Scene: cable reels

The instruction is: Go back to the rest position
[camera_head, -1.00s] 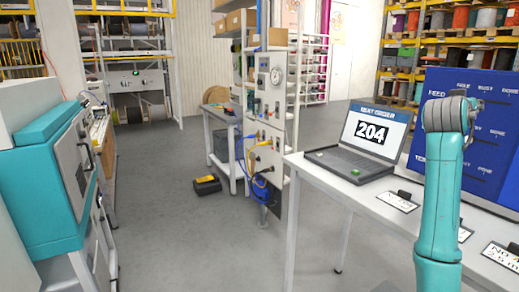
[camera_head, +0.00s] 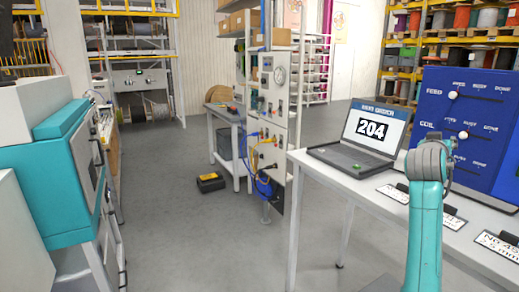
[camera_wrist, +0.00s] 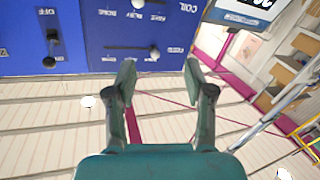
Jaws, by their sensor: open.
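My gripper (camera_wrist: 160,82) is open in the wrist view, with its two fingers well apart and nothing between them. Beyond the fingertips, the wrist view shows a blue panel (camera_wrist: 85,25) with slider knobs and part of the laptop (camera_wrist: 250,10) at the top right, all tilted. In the head view my teal arm stands upright at the right, in front of the white table. My gripper cannot be made out there.
The laptop (camera_head: 365,135) showing 204 stands on the white table (camera_head: 320,167), with the blue slider panel (camera_head: 470,130) to its right. Label cards (camera_head: 395,193) lie in front. A teal machine (camera_head: 60,170) stands at left. A yellow-black case (camera_head: 210,182) lies on the open grey floor (camera_head: 190,235).

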